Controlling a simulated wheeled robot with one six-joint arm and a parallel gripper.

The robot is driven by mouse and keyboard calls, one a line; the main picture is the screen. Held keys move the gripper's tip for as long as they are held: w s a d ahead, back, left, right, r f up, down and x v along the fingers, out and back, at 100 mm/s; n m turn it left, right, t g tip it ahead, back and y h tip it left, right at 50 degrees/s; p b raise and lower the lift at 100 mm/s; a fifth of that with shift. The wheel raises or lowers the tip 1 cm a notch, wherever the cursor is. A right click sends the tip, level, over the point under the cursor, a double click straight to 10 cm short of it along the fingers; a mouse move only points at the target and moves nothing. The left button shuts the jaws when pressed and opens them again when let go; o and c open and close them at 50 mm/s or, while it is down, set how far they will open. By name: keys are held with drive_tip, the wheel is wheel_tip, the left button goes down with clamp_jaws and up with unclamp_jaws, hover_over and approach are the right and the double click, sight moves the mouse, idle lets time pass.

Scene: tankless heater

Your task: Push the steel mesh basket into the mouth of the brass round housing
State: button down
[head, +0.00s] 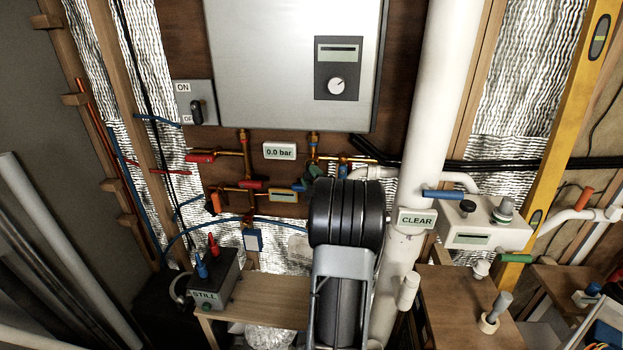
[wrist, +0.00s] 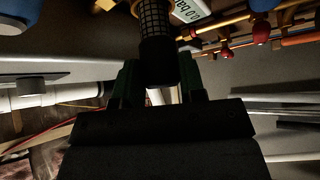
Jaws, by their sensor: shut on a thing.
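In the wrist view, the mesh basket (wrist: 154,22) is a dark cylinder with a grid-patterned upper part and a solid black lower end. My gripper (wrist: 157,85) is shut on that black end, one finger on each side. The far end of the mesh runs to the top edge of the picture, beside a small brass-coloured piece (wrist: 135,7). I cannot tell whether that piece is the round housing, or whether the basket touches it. In the head view my own dark arm covers the gripper and the basket, and I cannot make out the housing mouth.
Brass pipes with red handles (wrist: 259,37) lie to the right in the wrist view. In the head view, the heater cabinet (head: 275,60), the 0.0 bar display (head: 280,151), a white pipe (head: 440,95) and a wooden bench (head: 255,300) surround my arm.

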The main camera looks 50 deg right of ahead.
drive_tip(key=shift+w+d, duration=0.5)
drive_tip(key=shift+d, duration=0.2)
drive_tip(key=c, duration=0.6)
unclamp_jaws()
drive_tip(key=shift+r, duration=0.15)
drive_tip(key=shift+s, duration=0.1)
drive_tip(key=shift+s+f, duration=0.2)
drive_tip(key=shift+f, duration=0.05)
drive_tip(key=b+v, duration=0.3)
drive_tip(key=v, duration=1)
drive_tip(key=shift+s+a+r, duration=0.1)
drive_tip(key=shift+a, duration=0.1)
